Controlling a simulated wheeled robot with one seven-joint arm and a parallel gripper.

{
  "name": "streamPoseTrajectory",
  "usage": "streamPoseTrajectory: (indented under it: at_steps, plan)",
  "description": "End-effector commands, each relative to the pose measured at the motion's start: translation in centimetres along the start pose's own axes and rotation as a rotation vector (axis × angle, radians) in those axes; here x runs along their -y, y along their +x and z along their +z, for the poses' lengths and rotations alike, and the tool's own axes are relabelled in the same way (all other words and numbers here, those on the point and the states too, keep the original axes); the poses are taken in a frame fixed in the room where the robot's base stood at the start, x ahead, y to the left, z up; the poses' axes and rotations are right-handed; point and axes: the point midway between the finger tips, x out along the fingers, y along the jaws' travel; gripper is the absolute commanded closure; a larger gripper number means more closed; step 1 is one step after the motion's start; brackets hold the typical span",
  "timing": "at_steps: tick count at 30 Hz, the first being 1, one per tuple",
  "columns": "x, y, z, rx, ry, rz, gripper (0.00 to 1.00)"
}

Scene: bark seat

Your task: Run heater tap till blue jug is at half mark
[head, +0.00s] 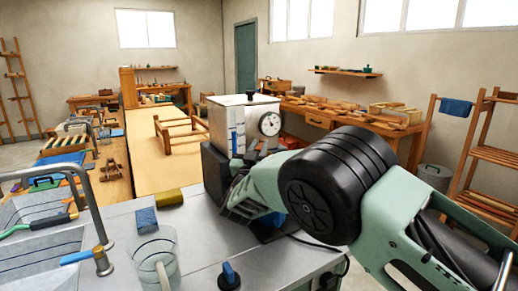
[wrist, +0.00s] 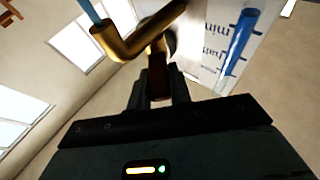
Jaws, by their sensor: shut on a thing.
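The heater (head: 244,115) is a white box with a round dial and a blue sight tube, standing on the grey counter. In the wrist view its sight tube (wrist: 236,45) shows a blue column beside printed marks, "min" among them. A bent brass spout (wrist: 135,40) crosses that view, with a thin blue stream (wrist: 88,12) at its mouth. My gripper (wrist: 158,88) is shut on a brown tap handle (wrist: 158,75); in the head view my arm hides the tap. A dark blue patch (head: 270,228) shows low beside my gripper; I cannot tell whether it is the blue jug. Its fill level is hidden.
A clear beaker (head: 155,258), a blue sponge (head: 146,220) and a brass cylinder (head: 169,197) stand on the counter left of my arm. A blue knob (head: 229,274) is at the front. A sink (head: 40,250) with a tall faucet lies at the left.

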Motion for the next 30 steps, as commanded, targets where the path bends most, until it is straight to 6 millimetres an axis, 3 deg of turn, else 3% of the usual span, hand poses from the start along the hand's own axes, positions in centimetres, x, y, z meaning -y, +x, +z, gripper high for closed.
streamPoseTrajectory:
  at_steps: [30]
  plan:
    - [-2.5,0.4,0.5,0.001,0.195,-0.469,1.00]
